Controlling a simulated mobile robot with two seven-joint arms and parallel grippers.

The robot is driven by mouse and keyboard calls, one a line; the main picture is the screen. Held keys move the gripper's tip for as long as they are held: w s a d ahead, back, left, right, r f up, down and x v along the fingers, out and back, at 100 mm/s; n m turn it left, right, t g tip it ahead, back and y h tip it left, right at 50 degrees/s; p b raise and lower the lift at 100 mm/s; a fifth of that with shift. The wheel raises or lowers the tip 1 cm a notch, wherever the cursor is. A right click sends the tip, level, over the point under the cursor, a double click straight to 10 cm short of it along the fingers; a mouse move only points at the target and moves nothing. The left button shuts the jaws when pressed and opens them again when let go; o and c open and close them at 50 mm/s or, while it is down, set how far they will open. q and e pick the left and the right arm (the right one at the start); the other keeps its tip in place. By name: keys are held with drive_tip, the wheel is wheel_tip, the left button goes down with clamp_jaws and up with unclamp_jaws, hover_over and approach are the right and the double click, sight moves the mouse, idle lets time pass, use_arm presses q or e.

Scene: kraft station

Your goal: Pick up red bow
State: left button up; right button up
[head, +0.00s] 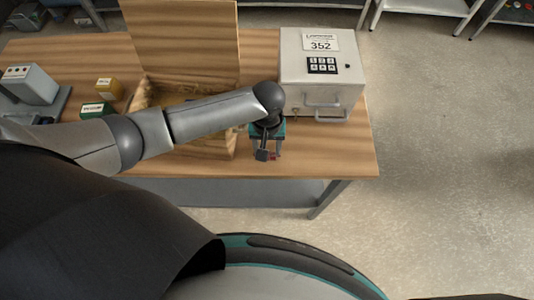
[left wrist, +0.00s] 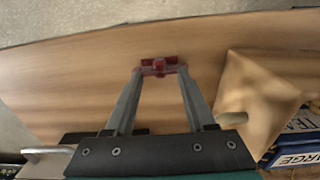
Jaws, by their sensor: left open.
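The red bow (left wrist: 160,66) lies on the wooden table in the left wrist view, just at the tips of my left gripper (left wrist: 160,72). The fingers are apart, one on each side of the bow's middle; I cannot tell whether they touch it. In the head view the left gripper (head: 267,156) points down near the table's front edge, and only a small red bit of the bow (head: 274,156) shows beside a finger. My right gripper is in neither view.
A grey safe (head: 290,73) marked 352 stands behind the gripper on the table (head: 340,160). An open wooden box (head: 190,40) is left of it, partly behind my arm. A yellow box (head: 108,88), a green box (head: 95,110) and a grey device (head: 30,84) stand farther left.

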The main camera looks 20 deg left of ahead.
use_arm(q)
drive_tip(key=shift+f, duration=0.75)
drive_tip(key=shift+c, duration=0.2)
clamp_jaws()
